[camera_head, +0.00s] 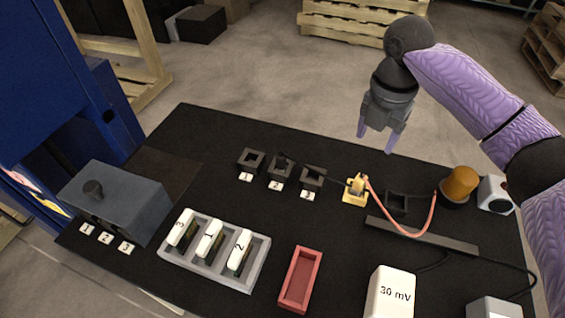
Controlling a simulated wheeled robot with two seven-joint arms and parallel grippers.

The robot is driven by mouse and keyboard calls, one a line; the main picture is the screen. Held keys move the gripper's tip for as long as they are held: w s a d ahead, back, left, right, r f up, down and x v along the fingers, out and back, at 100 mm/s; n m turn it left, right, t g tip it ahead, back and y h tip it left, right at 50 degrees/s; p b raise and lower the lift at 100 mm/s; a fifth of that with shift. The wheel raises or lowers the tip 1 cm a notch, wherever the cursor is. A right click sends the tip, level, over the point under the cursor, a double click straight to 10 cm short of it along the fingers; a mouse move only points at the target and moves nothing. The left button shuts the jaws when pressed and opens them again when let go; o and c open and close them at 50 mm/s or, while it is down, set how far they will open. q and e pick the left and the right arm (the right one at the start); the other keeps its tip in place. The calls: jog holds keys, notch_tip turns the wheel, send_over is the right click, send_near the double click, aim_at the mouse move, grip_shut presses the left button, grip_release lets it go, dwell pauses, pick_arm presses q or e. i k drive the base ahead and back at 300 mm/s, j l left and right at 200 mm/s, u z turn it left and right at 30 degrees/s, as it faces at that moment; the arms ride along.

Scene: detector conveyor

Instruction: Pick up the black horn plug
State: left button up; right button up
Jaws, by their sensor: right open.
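My right gripper (376,138) hangs above the far edge of the black table, its two purple fingers apart and empty. No plug is clearly recognisable as the black horn plug. A small dark piece with a thin black cable (318,170) shows at the middle one of three black square sockets (281,169); I cannot tell whether it is the plug. The cable runs right to a yellow plug-like piece (355,190), which also has an orange cable. The gripper is above and beyond these, touching nothing. My left gripper is not in view.
An amber lamp (460,185) and a white device (495,194) stand at the right. A dark bar (420,236) lies nearer. A grey tray (212,277), red tray (300,280), "30 mV" block (391,292) and blue-grey box (118,201) occupy the front and left.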

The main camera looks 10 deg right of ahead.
aim_at(281, 161)
jog(key=i+j+z, duration=0.1)
jog(key=j, duration=0.3)
jog(key=i+j+z, duration=0.15)
jog(key=j, duration=0.3)
jog(key=j+z, duration=0.1)
jog(key=j, duration=0.3)
